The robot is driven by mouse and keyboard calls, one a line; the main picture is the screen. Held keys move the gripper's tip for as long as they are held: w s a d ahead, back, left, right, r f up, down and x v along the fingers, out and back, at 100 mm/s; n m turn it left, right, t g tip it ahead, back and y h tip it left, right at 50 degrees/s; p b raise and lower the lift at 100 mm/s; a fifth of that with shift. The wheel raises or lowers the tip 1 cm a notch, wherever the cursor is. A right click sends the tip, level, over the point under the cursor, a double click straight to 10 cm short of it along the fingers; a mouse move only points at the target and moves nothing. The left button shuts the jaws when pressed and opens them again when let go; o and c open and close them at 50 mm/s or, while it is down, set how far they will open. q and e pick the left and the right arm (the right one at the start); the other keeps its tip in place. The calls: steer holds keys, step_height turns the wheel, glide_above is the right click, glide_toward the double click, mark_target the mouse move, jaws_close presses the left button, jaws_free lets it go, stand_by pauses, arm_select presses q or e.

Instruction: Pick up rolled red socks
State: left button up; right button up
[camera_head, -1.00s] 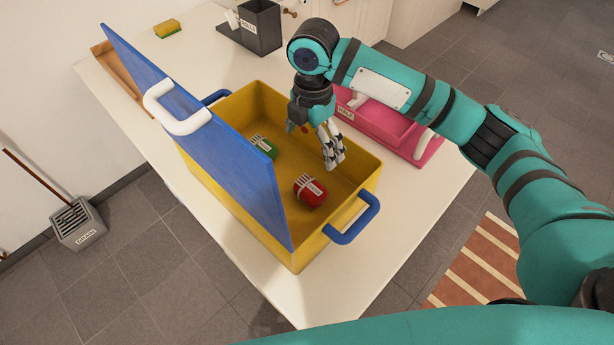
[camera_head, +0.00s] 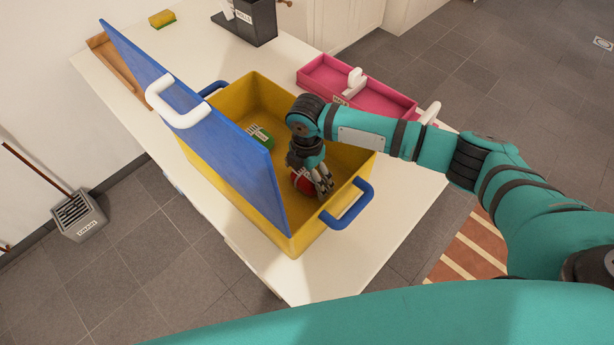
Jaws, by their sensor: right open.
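The rolled red socks (camera_head: 302,183) lie on the floor of the yellow box (camera_head: 338,159), toward its near right end, partly hidden by my right gripper. My right gripper (camera_head: 324,187) is open and points down into the box, with its fingers over and beside the red socks. I cannot tell whether the fingers touch them. My left gripper is not in the view.
The blue lid (camera_head: 205,125) stands raised along the box's left side. A blue handle (camera_head: 347,205) juts out at the near end. A pink tray (camera_head: 375,95) sits behind my arm.

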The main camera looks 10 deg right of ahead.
steer(key=shift+f, duration=0.75)
steer(key=c, duration=1.1)
steer(key=shift+o, duration=0.2)
steer(key=shift+r, duration=0.15)
